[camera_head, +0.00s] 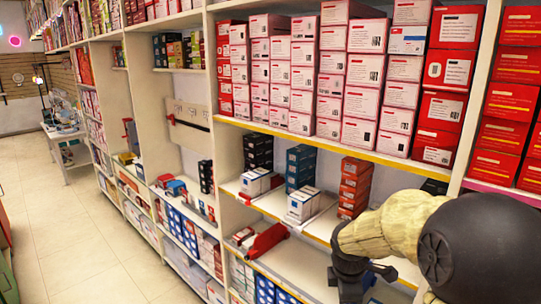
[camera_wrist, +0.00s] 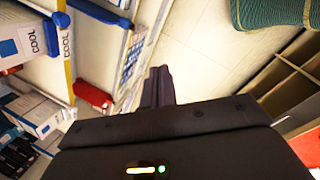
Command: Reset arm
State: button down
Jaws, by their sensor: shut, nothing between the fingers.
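My arm (camera_head: 400,235) reaches in from the lower right of the head view, a pale tan link and a large dark joint, in front of the shelves. Its dark end hangs at the lower right, and the fingertips cannot be made out there. In the wrist view my gripper (camera_wrist: 158,86) shows as two dark fingers close together beyond the black gripper body. The fingers are shut and empty, with the pale floor and the shelf side beyond them. No object is in contact with them in view.
Shelves of red and white boxes (camera_head: 365,70) fill the right; small boxes stand on the middle shelf (camera_head: 270,205). A red object (camera_head: 265,242) lies below. A tiled aisle (camera_head: 60,220) is open at left. In the wrist view, a teal ribbed thing (camera_wrist: 275,12) is top right.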

jog(key=s+a+f+m, duration=0.1)
jog(key=s+f+m, duration=0.1)
jog(key=s+m, duration=0.5)
jog(key=s+a+f+m+y+b, duration=0.1)
jog(key=s+a+f+m, duration=0.1)
jog(key=s+m, duration=0.4)
jog(key=f+m, duration=0.1)
jog(key=m, duration=0.2)
jog(key=shift+s+m, duration=0.3)
jog(key=shift+s, duration=0.05)
jog(key=shift+w, duration=0.1)
